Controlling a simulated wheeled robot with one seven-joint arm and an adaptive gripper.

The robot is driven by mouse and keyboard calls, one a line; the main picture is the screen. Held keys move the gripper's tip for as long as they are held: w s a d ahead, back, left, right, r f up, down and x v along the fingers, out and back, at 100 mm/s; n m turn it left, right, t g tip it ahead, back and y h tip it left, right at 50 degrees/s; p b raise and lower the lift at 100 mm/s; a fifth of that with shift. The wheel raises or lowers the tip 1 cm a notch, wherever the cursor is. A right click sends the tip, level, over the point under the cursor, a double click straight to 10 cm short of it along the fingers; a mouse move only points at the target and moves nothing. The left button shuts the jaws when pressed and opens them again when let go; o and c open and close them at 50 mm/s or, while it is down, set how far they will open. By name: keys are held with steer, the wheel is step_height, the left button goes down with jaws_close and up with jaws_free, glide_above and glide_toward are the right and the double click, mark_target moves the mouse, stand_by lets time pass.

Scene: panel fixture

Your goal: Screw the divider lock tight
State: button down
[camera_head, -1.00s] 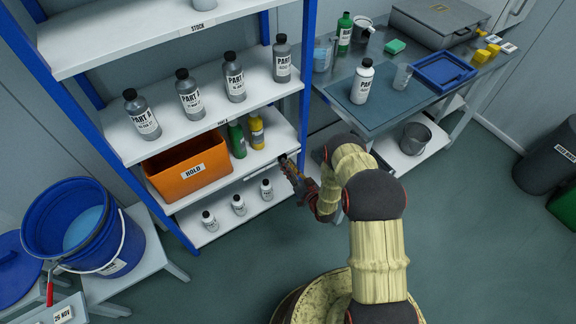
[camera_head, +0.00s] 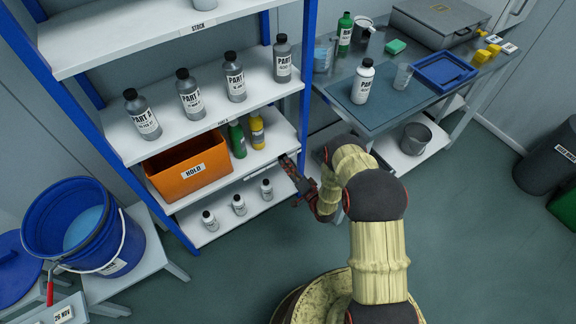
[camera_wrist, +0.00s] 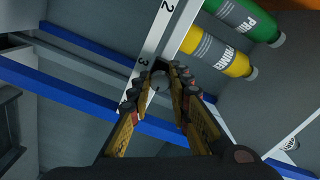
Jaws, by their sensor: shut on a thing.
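My gripper (camera_head: 287,162) is at the right end of the shelf's middle front edge, beside the blue upright. In the wrist view its fingertips (camera_wrist: 163,76) are closed together on a small dark knob (camera_wrist: 160,70) at the white shelf edge strip (camera_wrist: 153,48), near the printed "3". I take this knob to be the divider lock. It is mostly hidden by the fingers, so its tightness cannot be seen.
Small white bottles (camera_head: 239,205) stand below. The workbench (camera_head: 345,105) is at the right.

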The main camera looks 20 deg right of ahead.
steer(key=shift+f, duration=0.1)
stand_by(0.3)
steer(key=c, duration=1.6)
jaws_free()
steer(key=shift+c, duration=0.2)
steer(key=v, duration=1.2)
